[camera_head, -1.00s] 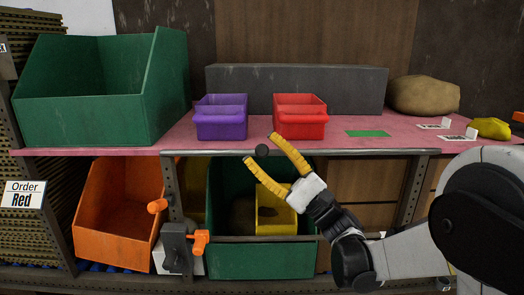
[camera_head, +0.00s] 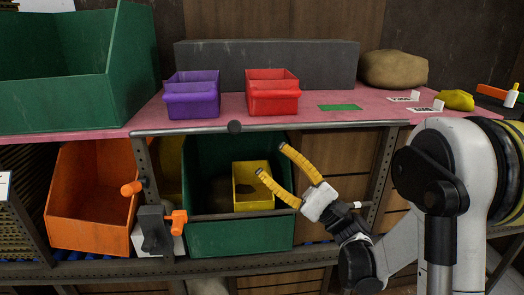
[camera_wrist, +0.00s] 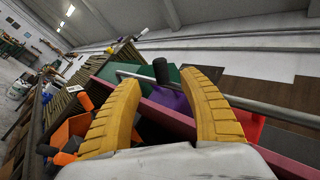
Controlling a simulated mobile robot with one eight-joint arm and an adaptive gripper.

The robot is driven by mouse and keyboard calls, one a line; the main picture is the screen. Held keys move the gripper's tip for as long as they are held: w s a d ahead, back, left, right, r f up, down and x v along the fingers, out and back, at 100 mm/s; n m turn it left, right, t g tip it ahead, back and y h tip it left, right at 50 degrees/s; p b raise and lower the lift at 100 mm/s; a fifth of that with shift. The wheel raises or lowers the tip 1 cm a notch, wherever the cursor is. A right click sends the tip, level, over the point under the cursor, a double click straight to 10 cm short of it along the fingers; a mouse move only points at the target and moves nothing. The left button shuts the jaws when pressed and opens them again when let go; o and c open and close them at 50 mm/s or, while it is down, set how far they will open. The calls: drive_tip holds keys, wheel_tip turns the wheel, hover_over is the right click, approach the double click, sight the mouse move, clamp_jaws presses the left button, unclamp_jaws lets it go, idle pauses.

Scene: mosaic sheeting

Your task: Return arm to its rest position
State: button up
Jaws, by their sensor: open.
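My gripper (camera_head: 272,161), with two yellow ridged fingers, is open and empty in the head view. It is in front of the lower shelf, below the front rail of the pink shelf and to the right of the small yellow bin (camera_head: 253,185). My arm folds back to the right side of the picture. In the wrist view my gripper (camera_wrist: 162,92) has its fingers spread, with nothing held between them. Behind them the purple bin (camera_wrist: 172,98) shows partly, along with the shelf rail.
The pink shelf (camera_head: 330,118) bears a purple bin (camera_head: 192,97), a red bin (camera_head: 272,95) and a large green bin (camera_head: 50,85). Below are an orange bin (camera_head: 90,200) and a green bin (camera_head: 240,240).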

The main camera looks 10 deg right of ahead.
idle(0.3)
drive_tip(key=s+a+f+n+g+h+b, duration=0.2)
drive_tip(key=s+a+f+n+g+h, duration=0.3)
drive_tip(key=a+f+h, duration=0.45)
drive_tip(key=s+d+f+n+h, duration=0.3)
drive_tip(key=s+d+f+h, duration=0.2)
drive_tip(key=d, duration=0.4)
drive_tip(key=s+d+f+n+t+h, duration=0.1)
drive_tip(key=s+d+f+n+h, duration=0.3)
drive_tip(key=s+d+h, duration=0.4)
drive_tip(key=shift+s+d+f+h+b, duration=0.3)
drive_tip(key=shift+d+f+h+b, duration=0.2)
drive_tip(key=shift+d, duration=0.55)
